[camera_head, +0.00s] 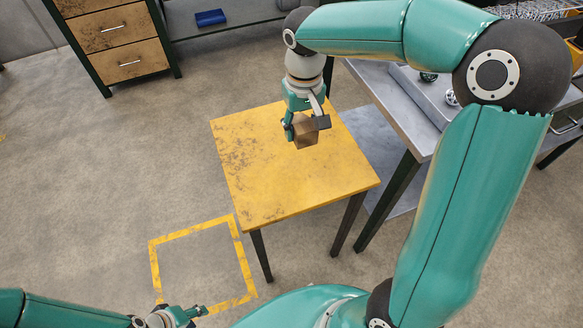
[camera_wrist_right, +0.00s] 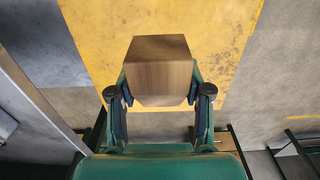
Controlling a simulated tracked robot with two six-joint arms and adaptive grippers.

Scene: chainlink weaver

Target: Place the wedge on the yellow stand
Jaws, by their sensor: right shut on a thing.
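The brown wooden wedge (camera_head: 305,132) is held in my right gripper (camera_head: 305,123) over the far part of the yellow stand (camera_head: 270,185). The right wrist view shows the wedge (camera_wrist_right: 160,66) between the two fingers of the right gripper (camera_wrist_right: 160,95), with the yellow stand top (camera_wrist_right: 95,25) behind it. I cannot tell whether the wedge touches the top. The rest of the stand top is bare and worn. My left gripper (camera_head: 190,314) is low at the bottom left, over the floor and away from the stand; its fingers are too small to read.
A grey metal table (camera_head: 392,100) with a tray (camera_head: 428,98) stands right of the stand. A drawer cabinet (camera_head: 118,45) is at the back left. A yellow taped square (camera_head: 152,262) marks the floor in front.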

